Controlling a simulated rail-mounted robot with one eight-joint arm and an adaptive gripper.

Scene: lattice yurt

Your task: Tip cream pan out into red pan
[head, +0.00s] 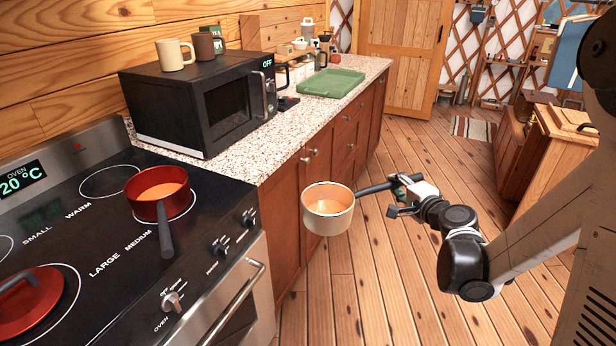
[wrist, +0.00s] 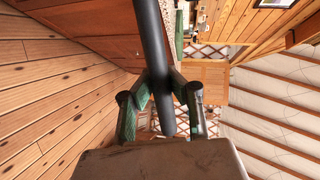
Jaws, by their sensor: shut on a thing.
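The cream pan (head: 328,212) hangs level in the air in front of the counter, over the wooden floor. My gripper (head: 402,190) is shut on its dark handle (head: 376,187), to the pan's right. In the wrist view, the handle (wrist: 152,40) runs between the fingers of my gripper (wrist: 160,82); the pan's body is out of that view. The inside of the cream pan looks orange; I cannot tell how much it holds. The red pan (head: 146,208) stands upright on a stove burner, to the left of the cream pan, its dark handle pointing toward the front. Its inside also looks orange.
A red lid (head: 28,300) lies on the stove's front left. A black microwave (head: 200,103) with two mugs on top stands on the counter behind the stove. A green tray (head: 332,84) lies further along. The floor around the held pan is clear.

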